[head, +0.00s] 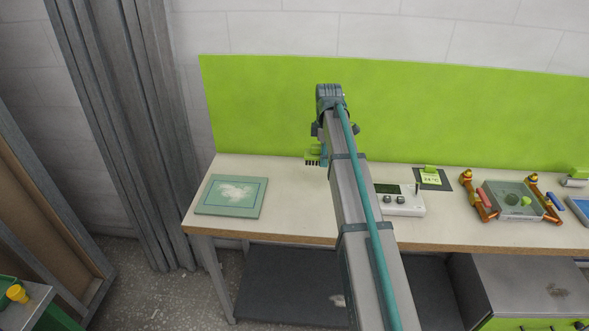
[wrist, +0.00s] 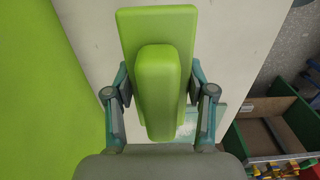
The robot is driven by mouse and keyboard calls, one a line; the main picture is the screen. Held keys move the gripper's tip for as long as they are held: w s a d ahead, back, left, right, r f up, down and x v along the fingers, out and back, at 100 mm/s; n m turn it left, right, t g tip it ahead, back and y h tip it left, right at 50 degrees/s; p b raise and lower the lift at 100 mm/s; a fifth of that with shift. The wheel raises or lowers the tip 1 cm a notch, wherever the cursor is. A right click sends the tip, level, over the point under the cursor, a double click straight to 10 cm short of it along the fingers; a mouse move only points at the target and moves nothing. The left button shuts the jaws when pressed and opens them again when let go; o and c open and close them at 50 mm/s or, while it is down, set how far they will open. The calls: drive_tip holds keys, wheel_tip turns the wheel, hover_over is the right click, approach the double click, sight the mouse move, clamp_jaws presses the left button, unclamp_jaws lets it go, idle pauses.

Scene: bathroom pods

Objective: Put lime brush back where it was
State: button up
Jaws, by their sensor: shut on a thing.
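The lime brush (head: 312,154) is in my gripper, above the workbench in the head view. In the wrist view the lime brush (wrist: 163,85) shows a flat lime back with a raised block handle. My gripper (wrist: 160,105) is shut on the handle, a finger on each side. In the head view my arm partly hides the gripper (head: 322,138), and dark bristles point down. A green board with a white powdery patch (head: 256,207) lies at the bench's left end; part of it shows beyond the brush in the wrist view.
Right of my arm are a grey device with knobs (head: 405,206), a dark mat with a lime label (head: 445,182), and a grey tray (head: 510,207) between orange clamps. A lime panel (head: 260,110) stands behind the bench. Bench top (head: 285,190) between board and arm is clear.

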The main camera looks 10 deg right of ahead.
drive_tip(key=w+a+f+p, duration=0.2)
drive_tip(key=w+a, duration=0.2)
drive_tip(key=w, duration=0.1)
drive_tip(key=p, duration=0.2)
hover_over(299, 174)
drive_tip(key=s, duration=0.1)
drive_tip(key=f, duration=0.5)
drive_tip(key=shift+d, duration=0.35)
drive_tip(key=shift+w+a+f, duration=0.3)
drive_tip(key=shift+w+f, duration=0.05)
drive_tip(key=shift+f, duration=0.25)
wheel_tip(299, 174, down, 3)
drive_tip(key=shift+r+p, duration=0.15)
drive_tip(key=shift+p, duration=0.85)
drive_tip(key=shift+f, duration=0.35)
drive_tip(key=shift+f, duration=0.15)
drive_tip(key=o, duration=1.1)
